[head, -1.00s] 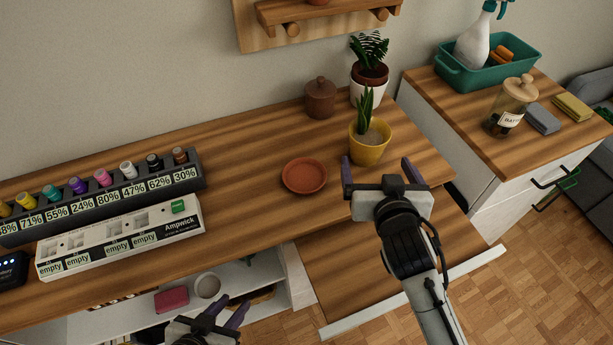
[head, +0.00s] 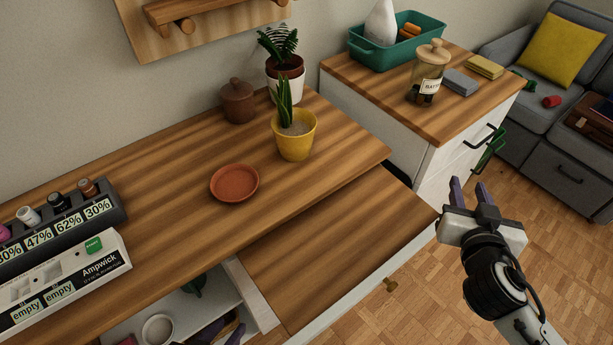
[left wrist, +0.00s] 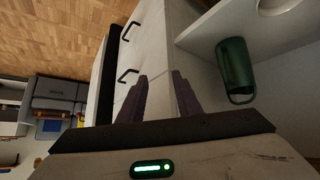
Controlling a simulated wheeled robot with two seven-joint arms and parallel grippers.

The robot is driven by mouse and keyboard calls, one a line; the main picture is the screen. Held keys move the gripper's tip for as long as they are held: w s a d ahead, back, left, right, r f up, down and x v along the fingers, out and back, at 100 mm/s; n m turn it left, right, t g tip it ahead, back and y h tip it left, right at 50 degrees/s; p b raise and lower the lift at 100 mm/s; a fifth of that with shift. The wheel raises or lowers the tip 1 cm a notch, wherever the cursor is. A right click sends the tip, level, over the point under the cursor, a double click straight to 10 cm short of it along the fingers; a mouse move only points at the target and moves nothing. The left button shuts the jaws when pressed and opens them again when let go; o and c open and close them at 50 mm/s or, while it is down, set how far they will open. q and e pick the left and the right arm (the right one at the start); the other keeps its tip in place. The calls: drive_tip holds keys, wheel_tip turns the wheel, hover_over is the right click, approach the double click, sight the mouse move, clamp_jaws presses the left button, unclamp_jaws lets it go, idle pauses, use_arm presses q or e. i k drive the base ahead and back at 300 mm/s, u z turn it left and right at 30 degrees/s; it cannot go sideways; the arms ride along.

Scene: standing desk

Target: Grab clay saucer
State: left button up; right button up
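The clay saucer (head: 235,183), a shallow round terracotta dish, lies flat on the wooden desk top (head: 180,215), left of the yellow pot in the head view. Nothing touches it. My right gripper (head: 469,187) is open and empty, well to the right of the saucer, past the desk's right end. My left gripper (head: 222,330) shows only in part at the bottom edge of the head view, low by the shelf under the desk. In the left wrist view its two dark fingers (left wrist: 160,88) are apart with nothing between them.
A yellow pot with a plant (head: 295,135) and a brown lidded jar (head: 238,101) stand behind the saucer. The battery rack (head: 60,235) and white Ampwick charger (head: 70,285) stand at left. A green cup (left wrist: 235,68) is near my left gripper. The desk between charger and saucer is clear.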

sight(232, 183)
drive_tip(key=z, duration=0.35)
drive_tip(key=k, duration=0.95)
drive_tip(key=u, duration=1.35)
drive_tip(key=i, duration=0.5)
drive_tip(key=u, duration=0.05)
